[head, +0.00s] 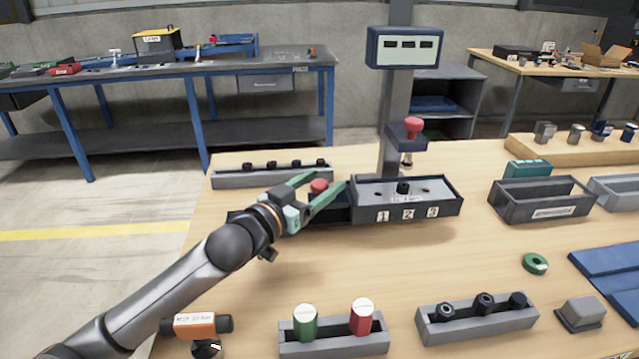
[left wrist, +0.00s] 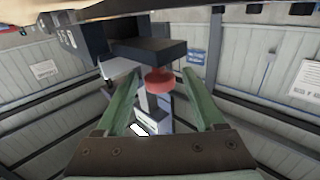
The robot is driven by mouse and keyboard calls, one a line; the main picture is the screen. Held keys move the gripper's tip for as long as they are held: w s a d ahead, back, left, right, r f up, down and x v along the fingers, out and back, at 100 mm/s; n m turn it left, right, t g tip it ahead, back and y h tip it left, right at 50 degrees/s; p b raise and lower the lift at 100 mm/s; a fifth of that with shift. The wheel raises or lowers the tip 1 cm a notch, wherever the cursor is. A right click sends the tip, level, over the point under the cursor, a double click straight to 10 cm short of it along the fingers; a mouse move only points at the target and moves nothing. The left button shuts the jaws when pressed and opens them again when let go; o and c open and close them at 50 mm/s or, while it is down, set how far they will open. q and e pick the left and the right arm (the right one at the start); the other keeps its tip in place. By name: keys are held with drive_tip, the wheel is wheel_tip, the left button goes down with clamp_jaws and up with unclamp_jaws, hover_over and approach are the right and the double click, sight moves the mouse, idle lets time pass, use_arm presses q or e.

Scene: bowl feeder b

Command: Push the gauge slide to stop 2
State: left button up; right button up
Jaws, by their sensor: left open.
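The gauge box (head: 455,207) is dark grey and stands mid-table, with white labels 1, 2 and 3 on its front. A dark slide piece (head: 338,210) with a red knob (head: 319,186) is at the box's left, left of label 1. My left gripper (head: 329,180) is open, its green fingers on either side of the red knob. In the left wrist view, which looks upside down, a red knob (left wrist: 160,82) shows between the fingers; I cannot tell if they touch it.
A post with a display (head: 402,48) and a red-topped bracket (head: 407,132) rises behind the box. A long grey rack (head: 235,181) lies behind my gripper. A dark bin (head: 540,205) is at the right. A holder (head: 335,345) with green and red cylinders is in front. The table between is clear.

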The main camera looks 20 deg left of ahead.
use_arm(q)
drive_tip(key=r, duration=0.2)
drive_tip(key=r+p, duration=0.1)
drive_tip(key=r, duration=0.1)
drive_tip(key=shift+s+d, duration=0.15)
drive_tip(key=shift+s, duration=0.1)
drive_tip(key=s+d+r+p, duration=0.5)
drive_tip(key=s+r+p, duration=0.4)
drive_tip(key=s+p, duration=0.3)
drive_tip(key=shift+s+p, duration=0.2)
drive_tip(key=shift+p, duration=0.35)
use_arm(e)
drive_tip(key=s+d+r+h, duration=0.1)
drive_tip(key=s+d+r, duration=0.1)
drive_tip(key=r, duration=0.8)
drive_tip(key=shift+d+r+m, duration=0.35)
drive_tip(key=shift+d+m, duration=0.05)
drive_tip(key=shift+d, duration=0.4)
use_arm(q)
drive_tip(key=shift+d, duration=0.1)
use_arm(e)
drive_tip(key=shift+w+r, duration=0.1)
drive_tip(key=shift+w, duration=0.05)
